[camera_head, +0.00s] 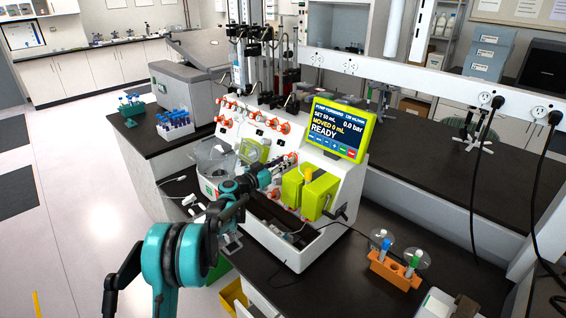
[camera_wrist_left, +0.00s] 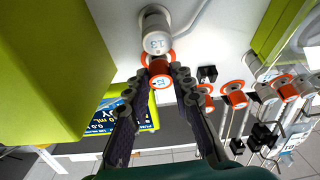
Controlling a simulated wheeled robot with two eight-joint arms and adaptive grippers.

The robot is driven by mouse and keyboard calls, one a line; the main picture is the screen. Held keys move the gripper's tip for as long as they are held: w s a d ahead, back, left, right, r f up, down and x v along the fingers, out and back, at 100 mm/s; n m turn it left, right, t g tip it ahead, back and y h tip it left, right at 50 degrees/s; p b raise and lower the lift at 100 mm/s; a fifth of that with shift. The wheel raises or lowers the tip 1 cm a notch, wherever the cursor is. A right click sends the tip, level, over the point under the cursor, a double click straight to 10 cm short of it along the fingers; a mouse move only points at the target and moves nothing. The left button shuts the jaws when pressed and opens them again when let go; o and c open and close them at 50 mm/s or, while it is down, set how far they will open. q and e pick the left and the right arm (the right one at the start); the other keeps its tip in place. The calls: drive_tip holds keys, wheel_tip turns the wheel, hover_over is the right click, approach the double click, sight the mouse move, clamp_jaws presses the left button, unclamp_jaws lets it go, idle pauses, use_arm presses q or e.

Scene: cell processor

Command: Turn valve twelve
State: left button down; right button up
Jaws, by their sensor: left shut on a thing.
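Valve twelve (camera_wrist_left: 160,76) is an orange-red knob with a white cap marked 12, seen in the left wrist view. My left gripper (camera_wrist_left: 161,70) is shut on it, with one dark finger on each side. In the head view my left gripper (camera_head: 284,165) reaches the front panel of the white cell processor (camera_head: 334,183), left of the green blocks. The knob is hidden there by the gripper. My right gripper is not in view.
A white knob marked 13 (camera_wrist_left: 157,42) sits right beside valve twelve. More orange valves (camera_wrist_left: 236,97) stand to the right in the wrist view. A lime green block (camera_wrist_left: 50,70) is close on the left. The display (camera_head: 336,128) reads READY. An orange tube rack (camera_head: 395,270) stands on the bench.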

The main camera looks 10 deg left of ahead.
use_arm(q)
drive_tip(key=n+y, duration=0.1)
drive_tip(key=n, duration=0.1)
drive_tip(key=n+y, duration=0.1)
drive_tip(key=n, duration=0.2)
drive_tip(key=shift+s+d+r+t+p, duration=0.1)
drive_tip(key=shift+d+r+t+p, duration=0.1)
drive_tip(key=shift+t+p, duration=0.2)
drive_tip(key=n+y+p, duration=0.1)
drive_tip(key=n+y, duration=0.1)
drive_tip(key=n, duration=0.2)
drive_tip(key=shift+d+r+n, duration=0.1)
drive_tip(key=shift+d+n, duration=0.05)
drive_tip(key=shift+n, duration=0.25)
drive_tip(key=n+y+p, duration=0.1)
drive_tip(key=n, duration=0.1)
drive_tip(key=n+g+y, duration=0.1)
drive_tip(key=n, duration=0.2)
drive_tip(key=shift+d+r+p, duration=0.15)
drive_tip(key=shift+r+p, duration=0.05)
drive_tip(key=shift+p, duration=0.15)
drive_tip(key=n+g+y+p, duration=0.1)
drive_tip(key=n, duration=0.3)
drive_tip(key=shift+p, duration=0.4)
drive_tip(key=shift+n, duration=0.3)
drive_tip(key=c, duration=1.3)
unclamp_jaws()
